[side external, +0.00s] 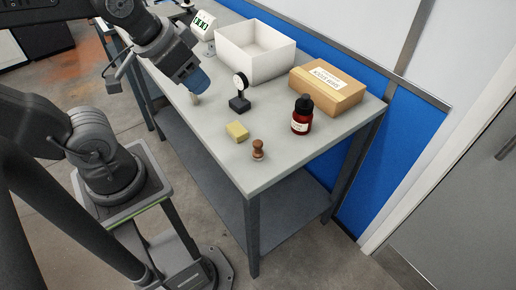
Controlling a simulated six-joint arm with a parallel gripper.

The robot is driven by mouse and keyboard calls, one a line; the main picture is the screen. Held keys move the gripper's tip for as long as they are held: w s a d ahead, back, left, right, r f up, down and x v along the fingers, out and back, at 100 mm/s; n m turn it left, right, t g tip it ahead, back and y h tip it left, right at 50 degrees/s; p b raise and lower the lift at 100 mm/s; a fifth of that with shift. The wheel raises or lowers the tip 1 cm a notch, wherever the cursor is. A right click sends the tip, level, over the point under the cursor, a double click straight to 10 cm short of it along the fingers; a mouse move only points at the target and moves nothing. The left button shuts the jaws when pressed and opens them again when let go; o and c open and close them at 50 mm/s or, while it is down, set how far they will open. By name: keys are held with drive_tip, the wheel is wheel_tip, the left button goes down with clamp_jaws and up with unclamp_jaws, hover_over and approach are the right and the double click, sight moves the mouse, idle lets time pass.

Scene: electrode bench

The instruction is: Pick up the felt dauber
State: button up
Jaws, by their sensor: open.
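My gripper (190,84), blue-grey at its end, hangs low over the left part of the grey bench. It is open; its fingers are small here and partly hidden. A small pale tan piece (195,99) shows just below the fingertips, and I cannot tell whether they touch it. A brown, turned wooden piece with a rounded knob (258,150) stands upright near the bench's front corner, well away from my gripper. Either of these could be the felt dauber; I cannot tell which at this size.
On the bench (267,173) are a yellow block (237,132), a dark-based dial gauge (239,103), a red bottle with a black cap (301,119), a cardboard box (327,88) and a white open bin (252,62). A white device with a green display (202,24) stands at the back left.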

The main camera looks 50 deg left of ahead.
drive_tip(key=o, duration=0.3)
idle(0.4)
drive_tip(key=n+g+y, duration=0.2)
drive_tip(key=n+g, duration=0.1)
drive_tip(key=n, duration=0.6)
approach(257, 144)
drive_tip(key=x, duration=0.4)
drive_tip(key=d+x, duration=0.1)
drive_tip(key=x, duration=0.2)
drive_tip(key=shift+a+x, duration=0.2)
drive_tip(key=shift+x, duration=1.15)
drive_tip(key=shift+a+x, duration=0.25)
drive_tip(key=shift+x, duration=1.1)
